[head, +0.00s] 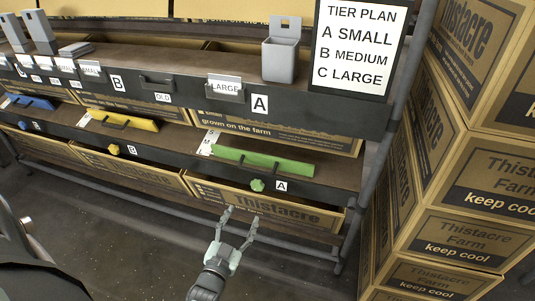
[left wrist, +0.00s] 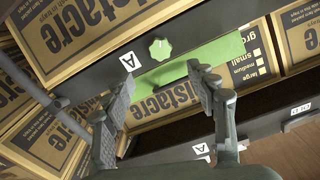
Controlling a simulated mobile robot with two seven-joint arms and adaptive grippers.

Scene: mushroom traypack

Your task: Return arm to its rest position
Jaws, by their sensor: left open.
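My left gripper (head: 240,216) is open and empty. It is in front of the lowest tier of the rack, before the cardboard Thistacre box (head: 320,216) marked by the right A label. In the left wrist view its two fingers (left wrist: 165,88) stand apart, with the green strip (left wrist: 190,65) and green knob (left wrist: 160,50) behind them and nothing between them. In the head view the green strip (head: 262,161) and green knob (head: 257,185) are on the rack just above the fingertips. My right gripper is not in view.
The rack also bears a yellow strip (head: 123,119), a blue strip (head: 30,102), a grey holder (head: 280,60) and a tier plan sign (head: 360,45). Stacked Thistacre Farm boxes (head: 465,240) stand at the right. The dark floor (head: 120,235) in front of the rack is clear.

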